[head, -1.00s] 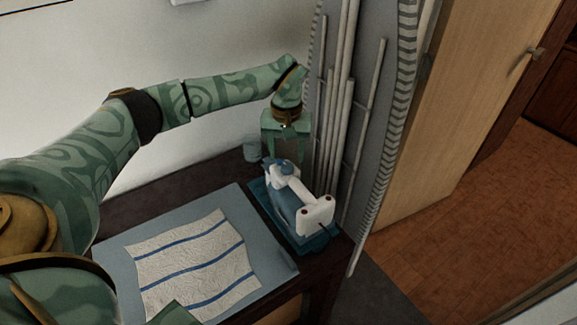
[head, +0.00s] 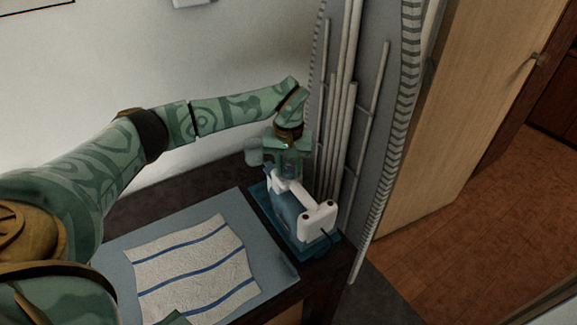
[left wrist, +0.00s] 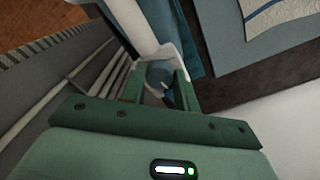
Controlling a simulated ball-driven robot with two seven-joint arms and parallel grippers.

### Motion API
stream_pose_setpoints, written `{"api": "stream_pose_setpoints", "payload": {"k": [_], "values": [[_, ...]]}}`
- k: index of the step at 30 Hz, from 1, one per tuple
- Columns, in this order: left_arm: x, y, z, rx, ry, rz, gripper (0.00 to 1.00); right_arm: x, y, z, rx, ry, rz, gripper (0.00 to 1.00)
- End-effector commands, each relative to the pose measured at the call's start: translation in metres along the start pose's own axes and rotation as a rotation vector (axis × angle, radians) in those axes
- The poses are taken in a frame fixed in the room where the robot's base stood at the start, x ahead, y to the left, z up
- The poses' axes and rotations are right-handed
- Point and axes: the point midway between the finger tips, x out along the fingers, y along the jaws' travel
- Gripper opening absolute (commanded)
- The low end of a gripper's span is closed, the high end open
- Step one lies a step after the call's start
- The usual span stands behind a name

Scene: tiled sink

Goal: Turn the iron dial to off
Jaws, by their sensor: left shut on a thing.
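The iron (head: 316,222), white and blue, stands on a teal base (head: 262,200) at the right end of the table. Its blue dial (left wrist: 159,73) shows between my left gripper's fingers (left wrist: 158,88) in the left wrist view. My left gripper (head: 290,172) reaches down over the far end of the iron in the head view and is shut on the dial, with a finger on either side. The dial is mostly hidden by the gripper in the head view, and its setting cannot be read.
A blue board (head: 118,268) with a white, blue-striped cloth (head: 190,268) lies left of the iron on the dark table (head: 160,200). A cup-like item (head: 254,152) stands behind the gripper. Grey rods (head: 345,130) rise close on the right.

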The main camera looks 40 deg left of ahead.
Motion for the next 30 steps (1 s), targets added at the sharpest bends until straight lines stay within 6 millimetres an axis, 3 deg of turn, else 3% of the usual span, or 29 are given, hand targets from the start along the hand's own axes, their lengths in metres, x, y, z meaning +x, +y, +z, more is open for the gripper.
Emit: {"api": "stream_pose_setpoints", "payload": {"k": [11,30], "values": [[-0.005,0.000,0.000,-0.162,0.002,0.001,0.08,-0.018,0.002,-0.005,-0.001,0.013,0.004,0.51],[-0.005,0.003,-0.002,-0.757,0.002,0.003,0.08,-0.060,0.005,-0.017,-0.001,0.043,0.013,0.51]]}}
